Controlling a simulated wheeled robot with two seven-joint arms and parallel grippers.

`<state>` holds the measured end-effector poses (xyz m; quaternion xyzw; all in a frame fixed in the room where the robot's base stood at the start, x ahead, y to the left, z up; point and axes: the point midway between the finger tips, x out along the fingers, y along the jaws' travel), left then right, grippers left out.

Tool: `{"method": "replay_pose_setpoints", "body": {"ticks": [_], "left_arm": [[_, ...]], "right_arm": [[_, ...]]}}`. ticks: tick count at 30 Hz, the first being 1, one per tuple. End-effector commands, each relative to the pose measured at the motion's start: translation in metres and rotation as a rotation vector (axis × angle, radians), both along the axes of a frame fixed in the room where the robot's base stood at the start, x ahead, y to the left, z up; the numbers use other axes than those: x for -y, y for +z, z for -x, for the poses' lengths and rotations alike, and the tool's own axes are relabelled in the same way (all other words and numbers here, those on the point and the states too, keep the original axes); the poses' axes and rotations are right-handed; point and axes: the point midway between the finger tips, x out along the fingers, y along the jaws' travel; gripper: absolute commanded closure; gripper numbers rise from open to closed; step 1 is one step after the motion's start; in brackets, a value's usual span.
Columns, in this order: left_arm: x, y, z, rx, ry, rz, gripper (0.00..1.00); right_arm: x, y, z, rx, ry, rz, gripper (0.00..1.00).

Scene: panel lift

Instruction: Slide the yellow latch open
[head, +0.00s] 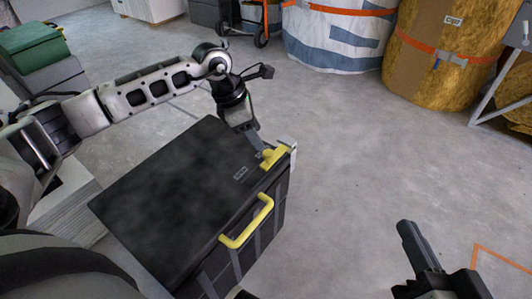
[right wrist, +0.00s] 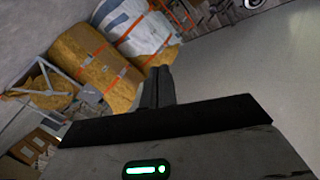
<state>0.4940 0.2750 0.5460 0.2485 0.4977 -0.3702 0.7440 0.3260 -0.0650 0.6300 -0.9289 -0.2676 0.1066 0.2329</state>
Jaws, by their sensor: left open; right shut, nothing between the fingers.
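The yellow latch (head: 272,158) sits on the top edge of a black box (head: 175,205), near its far right corner. A yellow handle (head: 247,222) is fixed to the same side of the box, nearer to me. My left gripper (head: 258,148) is open and reaches down right at the latch; I cannot tell whether its fingers touch it. The fingertips are partly hidden. My right gripper (head: 408,232) is shut and empty, over the floor to the right of the box. In the right wrist view my right gripper (right wrist: 158,80) shows its fingers together.
Wrapped insulation rolls, one white and blue (head: 340,35) and one yellow-brown (head: 445,45), stand at the back right. Green and grey cases (head: 35,45) are at the far left. A pale stack (head: 70,205) stands left of the box. The floor right of the box is clear.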

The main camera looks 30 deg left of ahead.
Motion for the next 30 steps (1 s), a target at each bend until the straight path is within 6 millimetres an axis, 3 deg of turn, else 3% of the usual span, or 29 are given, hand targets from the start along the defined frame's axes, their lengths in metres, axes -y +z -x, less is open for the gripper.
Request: {"method": "replay_pose_setpoints", "body": {"ticks": [1, 3, 9, 23, 28, 30], "left_arm": [[0.005, -0.016, -0.002, -0.003, -0.001, 0.002, 0.5], [0.009, -0.028, -0.006, -0.002, -0.001, 0.002, 0.5], [0.018, -0.055, -0.013, 0.0, -0.001, 0.003, 0.5], [0.022, -0.064, -0.016, 0.0, 0.0, 0.001, 0.5], [0.022, -0.064, -0.016, 0.0, 0.0, 0.001, 0.95], [0.022, -0.064, -0.016, 0.0, 0.0, 0.002, 1.0]], "right_arm": [[0.001, 0.01, -0.006, 0.069, -0.005, -0.002, 1.0], [0.003, 0.017, -0.011, 0.136, -0.013, 0.013, 1.0], [0.007, 0.037, -0.021, 0.317, -0.039, 0.068, 1.0], [0.008, 0.048, -0.023, 0.398, -0.052, 0.092, 1.0], [0.008, 0.048, -0.023, 0.397, -0.052, 0.092, 1.0], [0.008, 0.047, -0.023, 0.397, -0.052, 0.092, 1.0]]}}
